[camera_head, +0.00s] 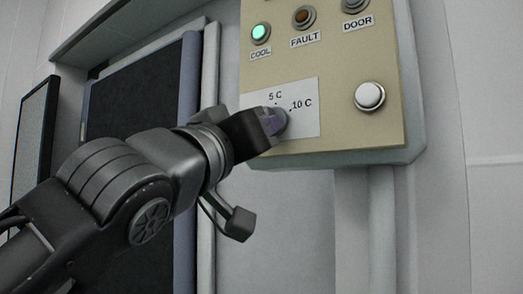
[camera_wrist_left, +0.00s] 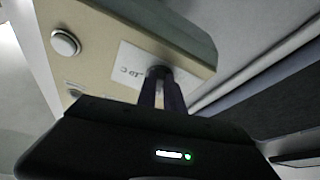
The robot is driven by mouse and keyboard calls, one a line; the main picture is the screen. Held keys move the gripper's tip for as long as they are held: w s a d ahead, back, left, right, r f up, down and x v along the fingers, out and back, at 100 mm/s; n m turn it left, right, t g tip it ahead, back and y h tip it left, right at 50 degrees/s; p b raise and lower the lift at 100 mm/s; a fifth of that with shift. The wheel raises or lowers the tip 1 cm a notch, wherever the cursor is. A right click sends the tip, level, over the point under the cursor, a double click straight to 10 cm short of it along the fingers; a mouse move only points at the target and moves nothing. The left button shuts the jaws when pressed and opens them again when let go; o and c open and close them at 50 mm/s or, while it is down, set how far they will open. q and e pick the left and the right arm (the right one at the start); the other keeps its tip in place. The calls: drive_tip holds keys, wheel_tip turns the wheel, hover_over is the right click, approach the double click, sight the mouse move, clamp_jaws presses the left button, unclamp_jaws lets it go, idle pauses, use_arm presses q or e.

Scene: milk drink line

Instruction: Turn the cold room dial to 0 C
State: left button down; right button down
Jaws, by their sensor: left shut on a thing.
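The cold room dial (camera_wrist_left: 158,72) sits on a white label plate (camera_head: 308,122) low on the beige control panel (camera_head: 350,65). The plate shows "5 C" above the dial and "10 C" to its right; the 0 C mark is hidden behind my gripper. My left gripper (camera_head: 274,121) comes in from the left and is shut on the dial, covering most of it. In the left wrist view its two fingers (camera_wrist_left: 163,95) reach up to the dial. The dial's pointer cannot be made out. My right gripper is not in view.
A dark door panel (camera_head: 135,100) stands behind my arm.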

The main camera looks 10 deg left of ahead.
use_arm(q)
drive_tip(key=shift+s+d+r+n+g+y+p, duration=0.2)
drive_tip(key=shift+n+y+p, duration=0.55)
drive_tip(key=shift+n, duration=1.2)
drive_tip(key=shift+w+d+r+n+g+y+p, duration=0.15)
drive_tip(key=shift+n+g+y+p, duration=0.2)
drive_tip(key=shift+n+y, duration=1.05)
drive_tip(key=shift+s+d+r+n+g+y+p, duration=0.3)
drive_tip(key=shift+n+p, duration=0.35)
drive_tip(key=shift+n, duration=1.8)
drive_tip(key=shift+w+a+f, duration=0.1)
drive_tip(key=shift+a+f, duration=0.05)
drive_tip(key=shift+f, duration=0.05)
drive_tip(key=c, duration=1.5)
unclamp_jaws()
drive_tip(key=shift+o, duration=0.2)
